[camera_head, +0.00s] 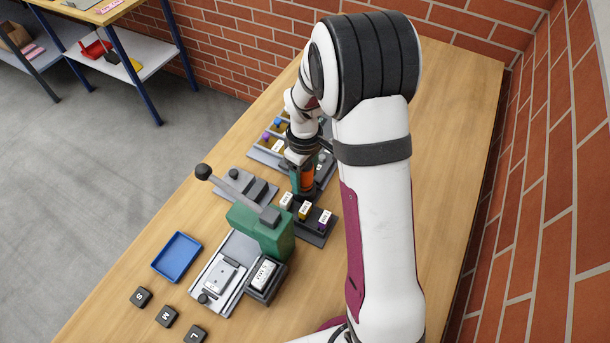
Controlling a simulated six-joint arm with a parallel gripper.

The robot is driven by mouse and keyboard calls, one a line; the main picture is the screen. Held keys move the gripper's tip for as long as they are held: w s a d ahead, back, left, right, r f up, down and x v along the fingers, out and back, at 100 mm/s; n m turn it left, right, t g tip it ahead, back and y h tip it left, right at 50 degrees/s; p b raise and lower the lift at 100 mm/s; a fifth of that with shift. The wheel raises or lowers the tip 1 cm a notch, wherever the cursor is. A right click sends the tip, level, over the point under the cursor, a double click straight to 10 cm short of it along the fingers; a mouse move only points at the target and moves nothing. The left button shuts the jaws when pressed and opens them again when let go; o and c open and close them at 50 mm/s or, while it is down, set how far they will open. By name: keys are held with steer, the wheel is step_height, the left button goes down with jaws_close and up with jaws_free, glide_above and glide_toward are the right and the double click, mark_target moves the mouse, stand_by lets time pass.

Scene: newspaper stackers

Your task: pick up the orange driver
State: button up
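The orange driver (307,178) stands upright just behind a dark rack (318,236) on the wooden bench. Only its orange body shows clearly, with dark parts around it. My gripper (303,172) points down right at the driver, at its upper end. The fingers are small and dark and merge with the driver and the wrist, so I cannot tell whether they are closed on it. The driver's lower end is hidden or too small to make out.
The dark rack holds several white-labelled pieces close in front of the driver. A green lever press (262,230) stands nearer, with a blue tray (177,256) to its left. Black S, M and L blocks (167,316) lie in front. A compartmented tray (262,156) is behind. A brick wall (545,180) bounds the right.

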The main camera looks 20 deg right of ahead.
mark_target(308, 166)
jaws_close()
steer(key=shift+r, duration=0.1)
steer(key=r, duration=0.4)
steer(key=shift+s+d+r, duration=0.1)
steer(key=shift+d+r, duration=0.15)
steer(key=shift+d, duration=0.05)
steer(key=s+d+r, duration=0.6)
steer(key=d, duration=0.3)
steer(key=shift+s+r, duration=0.2)
